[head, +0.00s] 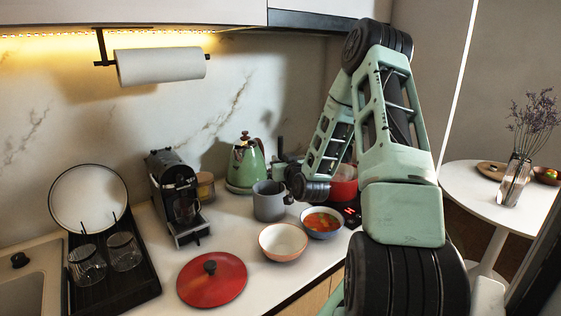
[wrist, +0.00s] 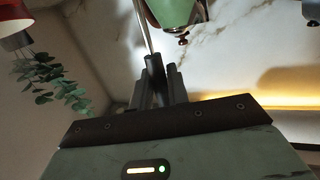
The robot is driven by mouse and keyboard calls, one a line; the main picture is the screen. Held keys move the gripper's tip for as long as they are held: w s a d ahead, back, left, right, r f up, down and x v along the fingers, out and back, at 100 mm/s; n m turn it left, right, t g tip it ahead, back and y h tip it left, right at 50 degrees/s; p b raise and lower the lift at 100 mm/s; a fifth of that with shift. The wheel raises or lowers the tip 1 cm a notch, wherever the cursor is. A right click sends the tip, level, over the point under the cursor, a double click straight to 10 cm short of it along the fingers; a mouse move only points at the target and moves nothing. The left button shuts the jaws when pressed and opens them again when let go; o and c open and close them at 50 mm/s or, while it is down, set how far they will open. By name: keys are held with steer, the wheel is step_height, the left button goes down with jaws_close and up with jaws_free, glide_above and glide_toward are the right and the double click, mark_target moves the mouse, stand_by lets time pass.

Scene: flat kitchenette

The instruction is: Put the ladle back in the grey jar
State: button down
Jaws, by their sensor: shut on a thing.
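The grey jar (head: 269,201) stands upright on the counter in the head view, left of my arm. The ladle's bowl is not in view there.
A green kettle (head: 246,164) stands behind the jar. A soup bowl (head: 322,222), an empty bowl (head: 283,242) and a red pot (head: 343,184) crowd its right and front. A coffee machine (head: 177,196) and red lid (head: 212,279) are to the left.

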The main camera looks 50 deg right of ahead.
steer(key=shift+f+b, duration=0.3)
steer(key=shift+f, duration=0.25)
steer(key=c, duration=1.3)
jaws_free()
steer(key=shift+s+a, duration=0.15)
steer(key=shift+s, duration=0.15)
steer(key=p+v, duration=1.5)
steer(key=v, duration=0.1)
steer(key=shift+s+a+f, duration=0.1)
steer(key=shift+s+a, duration=0.1)
steer(key=shift+s, duration=0.1)
